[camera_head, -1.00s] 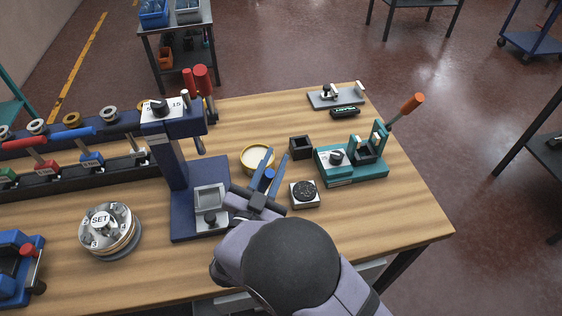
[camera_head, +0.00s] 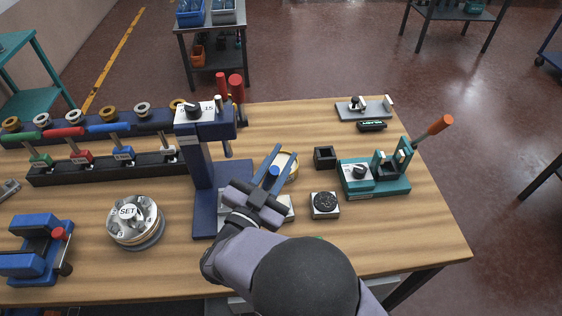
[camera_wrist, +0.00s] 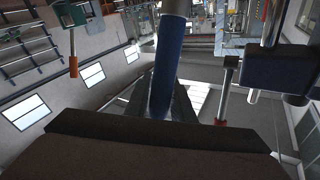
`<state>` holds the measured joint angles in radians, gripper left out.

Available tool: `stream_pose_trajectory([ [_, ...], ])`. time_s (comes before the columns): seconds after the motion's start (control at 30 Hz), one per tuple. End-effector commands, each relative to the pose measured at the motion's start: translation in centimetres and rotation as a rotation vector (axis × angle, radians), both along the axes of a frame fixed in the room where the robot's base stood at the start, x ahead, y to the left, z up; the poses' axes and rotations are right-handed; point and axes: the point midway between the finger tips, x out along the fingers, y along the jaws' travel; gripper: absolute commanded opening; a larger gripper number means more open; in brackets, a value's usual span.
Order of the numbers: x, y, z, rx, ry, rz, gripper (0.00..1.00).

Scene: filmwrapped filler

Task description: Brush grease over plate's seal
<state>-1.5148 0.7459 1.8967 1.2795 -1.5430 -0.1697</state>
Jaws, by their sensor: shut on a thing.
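My gripper (camera_head: 273,178) is shut on a blue-handled tool (camera_head: 274,171), whose blue shaft also shows upright in the wrist view (camera_wrist: 165,75). Its working end is hidden in both views. A yellow round tin (camera_head: 288,163) with pale contents stands just behind and right of my fingers. A pale block (camera_head: 287,207) shows partly from under the right side of my gripper; its top is mostly covered, so I cannot tell whether it bears a seal. A pale square block with a black textured disc (camera_head: 324,204) stands clear to the right.
A dark blue press (camera_head: 204,170) stands close left of my gripper. A teal fixture (camera_head: 372,177) with an orange-handled lever and a small black open box (camera_head: 325,157) stand right. A round SET dial (camera_head: 135,220) is left. Bare tabletop (camera_head: 420,235) lies front right.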

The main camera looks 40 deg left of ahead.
Motion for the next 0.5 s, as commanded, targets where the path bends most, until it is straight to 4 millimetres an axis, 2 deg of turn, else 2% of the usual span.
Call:
stream_pose_trajectory([
  [0.03,0.0,0.0,0.9,0.001,-0.001,0.000,0.00],
  [0.2,0.0,0.0,2.2,0.002,0.000,0.000,0.00],
  [0.5,0.0,0.0,2.6,0.001,0.000,0.000,0.00],
])
